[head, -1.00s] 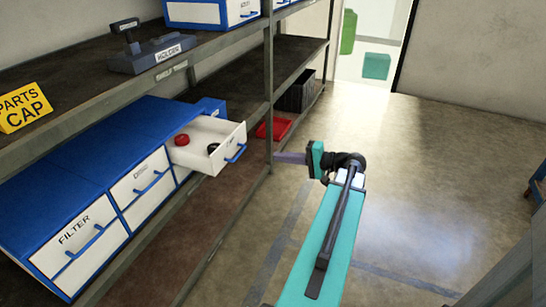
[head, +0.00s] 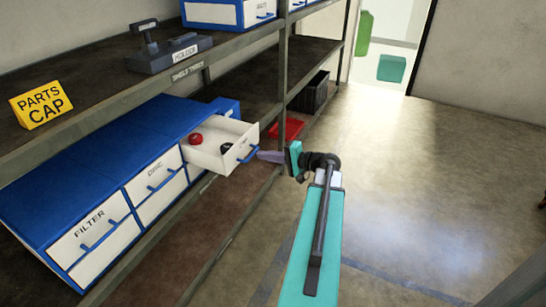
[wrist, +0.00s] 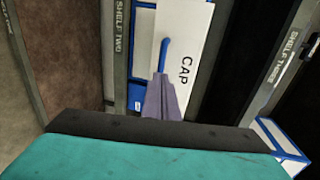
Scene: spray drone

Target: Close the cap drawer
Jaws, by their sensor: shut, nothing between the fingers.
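The cap drawer (head: 222,150) is pulled out of the blue cabinet (head: 110,150) on the middle shelf. It holds a red cap (head: 196,139) and a dark cap (head: 227,147). Its white front, marked CAP (wrist: 186,60), has a blue handle (head: 249,155), which also shows in the wrist view (wrist: 164,52). My gripper (head: 264,156) is shut and empty, its tips at or just in front of the handle. In the wrist view the grey fingers (wrist: 160,90) point at the handle's lower end. I cannot tell whether they touch it.
Shut drawers marked FILTER (head: 92,241) and DISC (head: 155,181) are to the left. A shelf post (head: 281,90) stands just behind my gripper. A red bin (head: 287,128) and a black crate (head: 314,94) are farther back. The floor at right is clear.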

